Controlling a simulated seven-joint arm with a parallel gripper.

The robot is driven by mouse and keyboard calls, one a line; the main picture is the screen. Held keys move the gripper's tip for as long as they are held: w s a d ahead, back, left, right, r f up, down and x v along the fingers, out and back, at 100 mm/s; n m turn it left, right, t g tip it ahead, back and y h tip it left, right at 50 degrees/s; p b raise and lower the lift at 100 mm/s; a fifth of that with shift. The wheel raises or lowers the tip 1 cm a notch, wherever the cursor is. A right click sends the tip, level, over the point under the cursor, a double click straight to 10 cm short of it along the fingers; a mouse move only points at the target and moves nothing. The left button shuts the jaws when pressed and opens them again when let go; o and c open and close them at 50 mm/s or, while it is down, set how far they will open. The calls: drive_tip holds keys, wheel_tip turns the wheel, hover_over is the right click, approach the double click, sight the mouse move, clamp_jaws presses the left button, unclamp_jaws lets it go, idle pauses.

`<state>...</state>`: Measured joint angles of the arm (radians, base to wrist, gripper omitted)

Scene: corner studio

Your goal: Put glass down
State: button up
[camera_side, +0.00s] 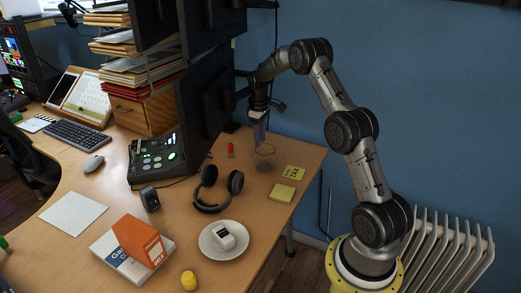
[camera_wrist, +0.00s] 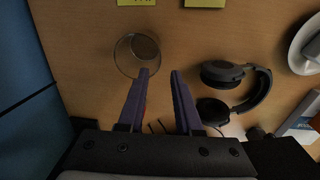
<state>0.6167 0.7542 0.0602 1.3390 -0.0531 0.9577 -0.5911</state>
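A clear glass (camera_side: 265,157) stands on the desk near its right edge, at the back, beside the sticky notes. In the wrist view the glass (camera_wrist: 136,54) is seen from above as a round rim, just beyond the left fingertip. My gripper (camera_side: 259,133) is above the desk, close to the glass and a little to its left and back. In the wrist view my gripper (camera_wrist: 160,72) has its two purple fingers apart, with bare desk between them. Whether the left fingertip touches the glass rim cannot be told.
Black headphones (camera_side: 218,188) lie in front of the glass. A red object (camera_side: 231,150) stands left of it. Yellow sticky notes (camera_side: 282,193) lie to its right. A white plate (camera_side: 207,245) is nearer the front. Monitors (camera_side: 207,95) rise close to the arm.

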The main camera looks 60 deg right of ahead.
drive_tip(key=s+a+r+t, duration=0.1)
drive_tip(key=s+a+r, duration=0.3)
drive_tip(key=a+r, duration=0.6)
drive_tip(key=s+a+r+t, duration=0.2)
drive_tip(key=s+a+r, duration=0.2)
drive_tip(key=a+r, duration=0.5)
drive_tip(key=s+a+t, duration=0.1)
drive_tip(key=s+a, duration=0.5)
drive_tip(key=s, duration=0.3)
drive_tip(key=s+a+t, duration=0.1)
drive_tip(key=s+a, duration=0.6)
drive_tip(key=s, duration=0.3)
drive_tip(key=shift+s+a+f+t+y, duration=0.15)
drive_tip(key=shift+s+t+y, duration=0.15)
